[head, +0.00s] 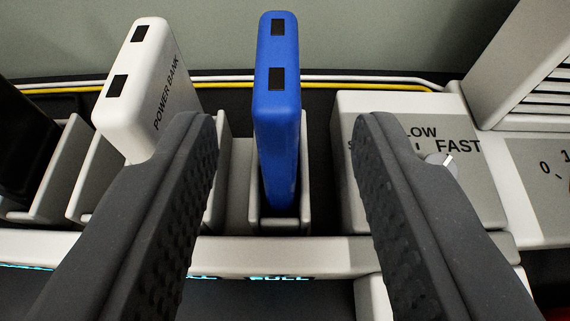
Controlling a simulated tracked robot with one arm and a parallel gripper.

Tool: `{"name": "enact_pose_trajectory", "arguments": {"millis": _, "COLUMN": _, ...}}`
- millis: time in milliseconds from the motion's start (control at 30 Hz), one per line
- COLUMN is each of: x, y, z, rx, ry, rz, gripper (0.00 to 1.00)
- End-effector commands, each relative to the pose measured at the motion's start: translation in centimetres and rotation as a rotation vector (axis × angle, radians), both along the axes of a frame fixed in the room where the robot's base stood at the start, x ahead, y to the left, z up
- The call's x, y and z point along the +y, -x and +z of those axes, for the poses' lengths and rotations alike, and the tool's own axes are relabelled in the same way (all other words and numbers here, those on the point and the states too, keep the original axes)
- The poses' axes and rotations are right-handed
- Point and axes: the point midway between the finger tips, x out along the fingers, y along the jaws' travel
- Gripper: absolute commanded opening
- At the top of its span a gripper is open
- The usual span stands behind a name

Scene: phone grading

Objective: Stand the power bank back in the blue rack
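A blue power bank (277,110) stands upright in a slot of a white-grey rack (240,195), its two dark ports facing up. A white power bank (150,75) marked "POWER BANK" stands tilted in a slot to its left, its lower part hidden by my left finger. My gripper (287,130) is open, with the blue power bank in view between its two dark ridged fingers, nearer the left one. I see gaps on both sides of the blue bank and no contact. I see no blue rack; the rack's visible parts are pale.
A white box (415,110) with a knob (440,163) and "SLOW" and "FAST" lettering stands right of the rack. A vented white unit (530,60) is at the far right. A dark object (22,150) stands at the far left. Yellow and white cables run along the back.

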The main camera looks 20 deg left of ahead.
Motion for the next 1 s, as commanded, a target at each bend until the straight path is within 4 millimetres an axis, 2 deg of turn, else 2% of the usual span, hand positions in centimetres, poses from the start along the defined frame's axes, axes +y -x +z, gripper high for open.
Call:
{"name": "enact_pose_trajectory", "arguments": {"millis": 200, "x": -0.7, "y": 2.6, "z": 1.3, "rx": -0.002, "ry": -0.001, "rz": 0.000, "gripper": 0.39}}
{"name": "enact_pose_trajectory", "arguments": {"millis": 400, "x": -1.2, "y": 4.1, "z": 1.7, "rx": 0.001, "ry": 0.000, "rz": 0.000, "gripper": 0.39}}
{"name": "enact_pose_trajectory", "arguments": {"millis": 800, "x": -1.4, "y": 4.5, "z": 2.0, "rx": -0.001, "ry": 0.000, "rz": -0.001, "gripper": 0.39}}
{"name": "enact_pose_trajectory", "arguments": {"millis": 867, "x": -1.6, "y": 4.3, "z": 2.8, "rx": -0.006, "ry": -0.002, "rz": -0.007, "gripper": 0.39}}
{"name": "enact_pose_trajectory", "arguments": {"millis": 967, "x": -2.8, "y": 3.7, "z": 6.1, "rx": -0.028, "ry": -0.008, "rz": -0.028, "gripper": 0.39}}
{"name": "enact_pose_trajectory", "arguments": {"millis": 1000, "x": -3.6, "y": 3.6, "z": 8.0, "rx": -0.035, "ry": -0.010, "rz": -0.042, "gripper": 0.39}}
